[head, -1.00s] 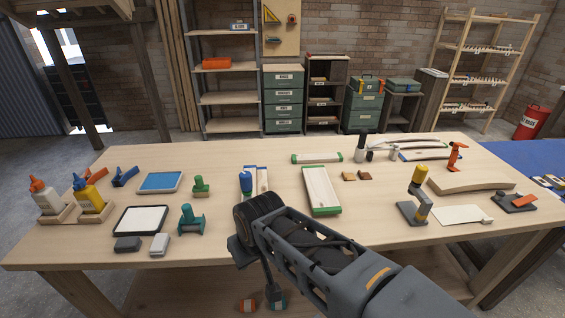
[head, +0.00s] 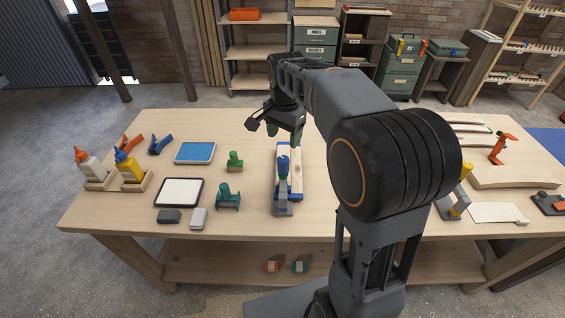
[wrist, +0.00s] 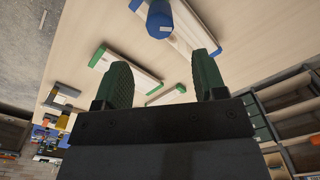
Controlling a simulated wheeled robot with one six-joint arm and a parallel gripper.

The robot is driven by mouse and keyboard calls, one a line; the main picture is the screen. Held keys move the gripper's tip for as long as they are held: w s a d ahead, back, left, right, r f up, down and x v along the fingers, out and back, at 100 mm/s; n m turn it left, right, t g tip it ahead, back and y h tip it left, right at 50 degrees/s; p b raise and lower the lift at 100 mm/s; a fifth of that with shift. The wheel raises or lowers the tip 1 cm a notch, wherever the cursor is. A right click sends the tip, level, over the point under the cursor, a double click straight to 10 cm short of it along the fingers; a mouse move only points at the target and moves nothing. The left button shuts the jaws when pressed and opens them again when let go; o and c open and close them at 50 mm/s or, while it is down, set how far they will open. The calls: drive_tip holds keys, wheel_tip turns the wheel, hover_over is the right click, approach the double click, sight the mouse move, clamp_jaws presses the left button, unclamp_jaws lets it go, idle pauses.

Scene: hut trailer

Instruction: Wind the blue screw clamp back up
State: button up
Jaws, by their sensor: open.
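The blue screw clamp (head: 283,168) stands upright near the front middle of the workbench, its blue handle on top and a grey foot below. Blue-ended boards (head: 296,160) lie at it; whether it grips them I cannot tell. In the wrist view the blue handle (wrist: 159,20) shows at the top, beyond my fingers. My gripper (head: 291,138) is above the bench, behind and above the clamp, and apart from it. Its two green fingers (wrist: 161,58) are spread with nothing between them. My arm hides part of the bench to the right.
A green clamp (head: 228,197) and a small green stamp-like tool (head: 235,161) stand to the left. Green-ended boards (wrist: 130,70) show in the wrist view.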

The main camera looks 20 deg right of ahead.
sight(283, 158)
wheel_tip(283, 158, down, 12)
drive_tip(key=shift+a+p, duration=0.15)
drive_tip(key=shift+p, duration=0.3)
drive_tip(key=shift+w, duration=0.1)
drive_tip(key=c, duration=0.9)
